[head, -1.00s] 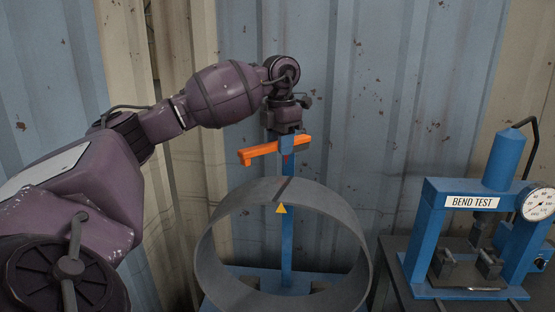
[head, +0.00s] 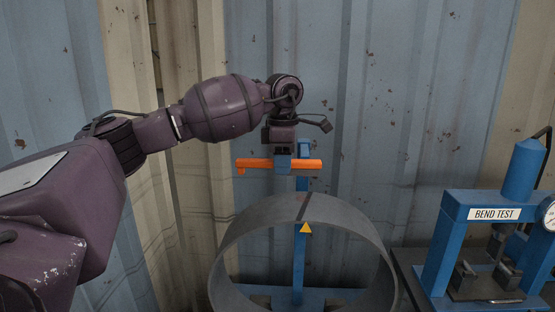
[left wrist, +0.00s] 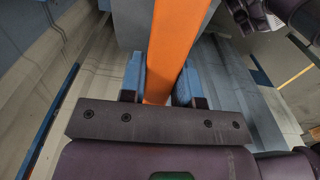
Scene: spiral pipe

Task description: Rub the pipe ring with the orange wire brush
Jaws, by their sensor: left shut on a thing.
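The orange wire brush (head: 255,164) is held level above the pipe ring in the head view. My left gripper (head: 284,164) is shut on it. In the left wrist view the orange brush (left wrist: 172,50) runs between the two blue fingers of my left gripper (left wrist: 162,82). The bristles cannot be made out. The grey pipe ring (head: 345,217) stands on edge on a blue stand (head: 299,262), with a dark seam and a yellow triangle mark at its top. A gap shows between brush and ring. My right gripper is not in view.
A blue bend test press (head: 497,214) with a dial gauge stands on a dark bench to the right of the ring. A corrugated metal wall (head: 420,90) rises close behind. The space above the ring's right side is clear.

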